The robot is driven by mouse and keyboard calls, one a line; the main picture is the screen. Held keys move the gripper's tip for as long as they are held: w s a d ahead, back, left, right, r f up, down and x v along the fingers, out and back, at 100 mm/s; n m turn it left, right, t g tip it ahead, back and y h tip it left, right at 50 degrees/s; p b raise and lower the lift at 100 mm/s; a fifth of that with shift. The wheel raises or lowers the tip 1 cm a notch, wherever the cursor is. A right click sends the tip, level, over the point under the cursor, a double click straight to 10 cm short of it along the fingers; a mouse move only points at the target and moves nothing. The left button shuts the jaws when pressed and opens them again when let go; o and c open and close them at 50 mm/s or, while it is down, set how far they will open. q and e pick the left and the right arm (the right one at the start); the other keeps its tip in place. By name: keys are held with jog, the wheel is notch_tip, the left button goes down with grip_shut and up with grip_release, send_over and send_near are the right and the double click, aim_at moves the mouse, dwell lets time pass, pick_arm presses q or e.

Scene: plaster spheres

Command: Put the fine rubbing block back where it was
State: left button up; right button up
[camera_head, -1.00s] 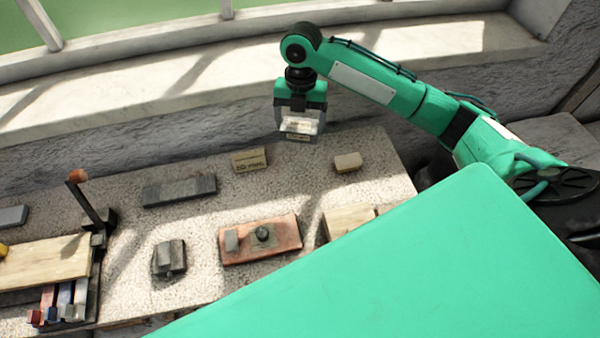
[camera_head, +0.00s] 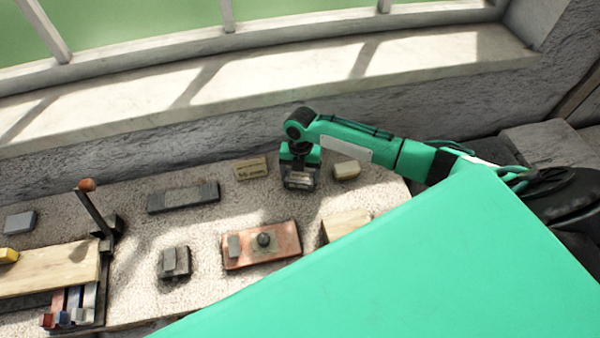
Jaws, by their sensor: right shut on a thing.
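My right gripper (camera_head: 300,180) points down over the far part of the bench, between the lettered tan plaque and a small cream block. It is shut on a small block, mostly hidden between the fingers; I take this to be the fine rubbing block. I cannot tell whether the block touches the bench top. The tan plaque (camera_head: 251,169) lies just left of the gripper; its lettering is too blurred to read. The cream block (camera_head: 346,169) sits just right of the gripper. My left gripper is not in view.
A long dark grey block (camera_head: 184,197) lies left on the speckled bench (camera_head: 215,215). Nearer are a reddish board (camera_head: 285,234) with small pieces on it and a dark grey block (camera_head: 173,262). A rack with an upright post (camera_head: 96,212) stands left. My green body covers the lower right.

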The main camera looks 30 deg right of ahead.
jog(key=shift+f, duration=0.5)
jog(key=shift+f, duration=0.1)
jog(key=o, duration=1.5)
jog(key=shift+o, duration=0.2)
notch_tip(320, 180, up, 12)
jog(key=w+b, duration=0.1)
jog(key=b, duration=0.2)
jog(key=shift+w+d+b, duration=0.2)
jog(key=shift+d+b, duration=0.1)
jog(key=shift+d, duration=0.15)
